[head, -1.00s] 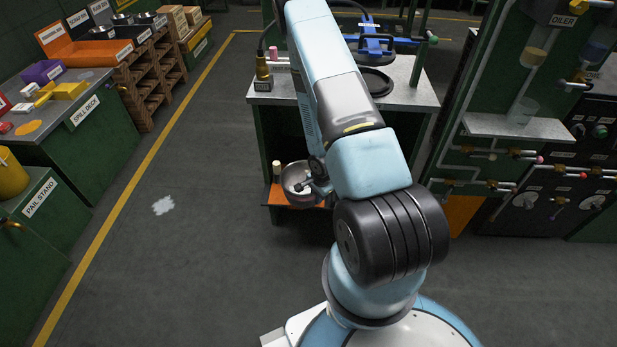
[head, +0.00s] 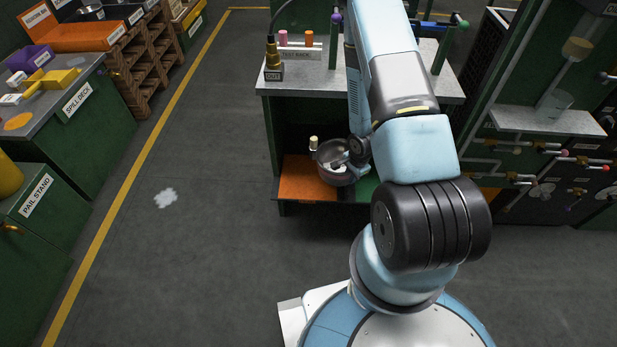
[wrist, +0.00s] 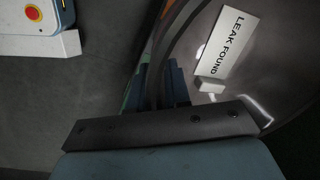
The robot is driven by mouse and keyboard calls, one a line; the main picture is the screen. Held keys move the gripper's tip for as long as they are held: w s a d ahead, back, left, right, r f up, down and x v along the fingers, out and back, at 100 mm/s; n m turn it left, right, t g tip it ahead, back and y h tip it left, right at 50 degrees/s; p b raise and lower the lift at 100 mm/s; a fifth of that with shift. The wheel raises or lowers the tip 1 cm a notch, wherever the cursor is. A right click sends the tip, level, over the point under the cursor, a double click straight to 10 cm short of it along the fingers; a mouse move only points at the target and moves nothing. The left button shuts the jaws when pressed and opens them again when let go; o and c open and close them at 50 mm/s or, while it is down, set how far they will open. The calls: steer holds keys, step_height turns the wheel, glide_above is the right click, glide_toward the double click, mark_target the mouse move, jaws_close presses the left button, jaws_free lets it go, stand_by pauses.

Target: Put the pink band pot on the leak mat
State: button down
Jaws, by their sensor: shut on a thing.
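A grey metal pot (head: 330,176) with a cream-tipped stub (head: 313,143) is at the mouth of the bench's lower bay in the head view. My gripper (head: 350,160) is shut on the pot's rim, mostly hidden by my arm. In the wrist view my gripper's blue fingers (wrist: 160,88) close around the rim, and the curved pot wall (wrist: 255,85) fills the right. No pink band shows. Below the pot lie an orange mat (head: 298,188) at left and a green one (head: 366,190) at right. I cannot tell whether the pot touches either mat.
A white "LEAK FOUND" sign (wrist: 228,44) shows within the pot's curved outline; I cannot tell what bears it. The bench top (head: 310,80) is above the bay. Pipes and a shelf (head: 545,122) stand at right.

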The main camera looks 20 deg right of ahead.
steer(key=w+a+f, duration=0.1)
steer(key=w+a, duration=0.1)
steer(key=w+a+f, duration=0.1)
steer(key=w+a, duration=0.1)
steer(key=w, duration=0.1)
steer(key=w+a+f, duration=0.2)
steer(key=shift+w+f, duration=0.1)
steer(key=shift+w, duration=0.1)
steer(key=shift+w+a+f, duration=0.5)
steer(key=shift+w+f, duration=0.1)
steer(key=shift+f, duration=0.4)
steer(key=shift+w+a+f, duration=0.55)
steer(key=shift+w+f, duration=0.05)
steer(key=shift+f, duration=0.35)
steer(key=shift+w+a+f, duration=0.5)
steer(key=shift+w+f, duration=0.1)
steer(key=shift+f, duration=1.85)
steer(key=c, duration=1.1)
jaws_free()
